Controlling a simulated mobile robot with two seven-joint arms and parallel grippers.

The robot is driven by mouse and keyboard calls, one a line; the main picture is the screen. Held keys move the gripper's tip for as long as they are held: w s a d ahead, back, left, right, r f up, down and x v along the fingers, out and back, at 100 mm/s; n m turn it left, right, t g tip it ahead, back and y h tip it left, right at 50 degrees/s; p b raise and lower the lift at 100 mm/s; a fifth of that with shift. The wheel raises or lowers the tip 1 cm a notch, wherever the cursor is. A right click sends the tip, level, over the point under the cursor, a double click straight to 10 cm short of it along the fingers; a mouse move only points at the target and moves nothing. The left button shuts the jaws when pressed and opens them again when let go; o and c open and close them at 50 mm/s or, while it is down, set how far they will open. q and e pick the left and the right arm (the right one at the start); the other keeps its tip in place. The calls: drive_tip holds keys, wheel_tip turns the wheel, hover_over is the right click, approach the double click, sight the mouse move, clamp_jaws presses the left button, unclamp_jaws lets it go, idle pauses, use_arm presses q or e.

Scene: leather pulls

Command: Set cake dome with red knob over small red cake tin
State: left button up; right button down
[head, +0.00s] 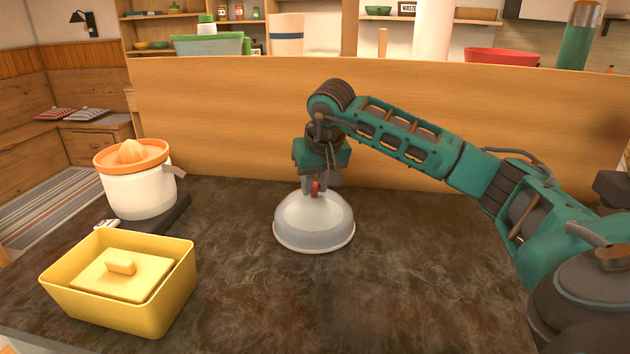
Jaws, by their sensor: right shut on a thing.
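The cake dome (314,222) is a pale, translucent bowl-shaped cover with a small red knob (316,188) on top. It sits upright, rim down, near the middle of the dark countertop, or very close above it. My right gripper (319,187) points straight down from above and is shut on the red knob. No small red cake tin shows; whether it is under the dome I cannot tell, as the dome's wall is too cloudy to see through. My left gripper is not in view.
A yellow bin (170,297) with a yellow lid inside stands at the front left. Behind it is a white pot with an orange juicer top (135,180). A wooden panel (230,120) rises along the counter's back. The counter (420,270) right of the dome is clear.

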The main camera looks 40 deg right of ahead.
drive_tip(key=c, duration=0.8)
unclamp_jaws()
drive_tip(key=shift+c, duration=0.2)
drive_tip(key=shift+r, duration=0.1)
wheel_tip(320, 180, up, 5)
drive_tip(key=p, duration=0.5)
drive_tip(key=shift+r+p, duration=0.45)
drive_tip(key=shift+r, duration=0.55)
drive_tip(key=shift+f, duration=0.1)
